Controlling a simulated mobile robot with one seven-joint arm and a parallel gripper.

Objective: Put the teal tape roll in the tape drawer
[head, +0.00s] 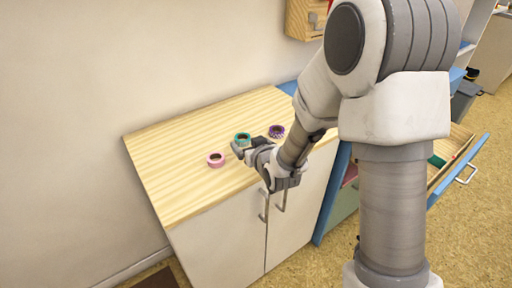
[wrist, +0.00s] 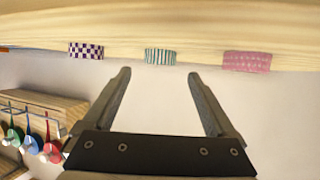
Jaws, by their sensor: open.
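The teal tape roll (head: 243,137) lies on the wooden counter top (head: 185,130), between a pink roll and a purple roll. In the wrist view the teal roll (wrist: 160,56) has stripes and sits centred, just beyond the fingertips. My gripper (head: 250,146) is open and empty beside the teal roll, and its fingers (wrist: 159,76) point toward it with a gap between them. An open drawer (head: 460,160) with a blue-edged front stands out at the right, partly hidden by my arm. I cannot tell whether it is the tape drawer.
The pink roll (head: 216,160) is to the left and the purple checked roll (head: 277,131) to the right of the teal one. Cabinet handles (head: 264,206) project below the counter.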

